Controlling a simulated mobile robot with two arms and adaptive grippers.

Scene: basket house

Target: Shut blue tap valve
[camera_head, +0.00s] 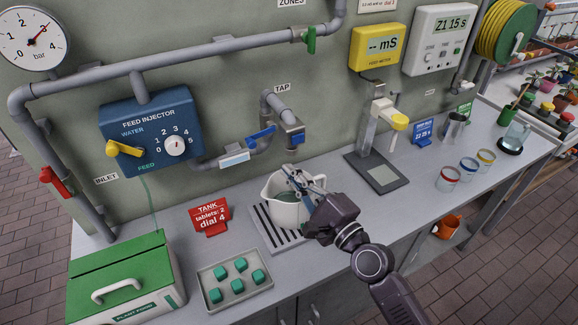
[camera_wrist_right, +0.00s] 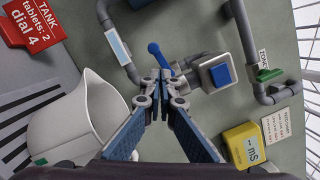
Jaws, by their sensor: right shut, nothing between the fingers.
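The blue tap valve lever (camera_head: 262,136) sits on the grey pipe under the TAP label. In the head view it slants up to the right beside the square tap outlet (camera_head: 293,136). In the right wrist view the lever (camera_wrist_right: 155,51) lies just beyond my fingertips. My right gripper (camera_head: 292,175) is shut and empty. In the head view it overlaps the white jug (camera_head: 273,200), below the tap. In the wrist view my fingertips (camera_wrist_right: 157,76) point toward the lever; whether they touch it I cannot tell. My left gripper is not in view.
A feed meter stand (camera_head: 367,150) is to the right. Pipes run along the wall.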

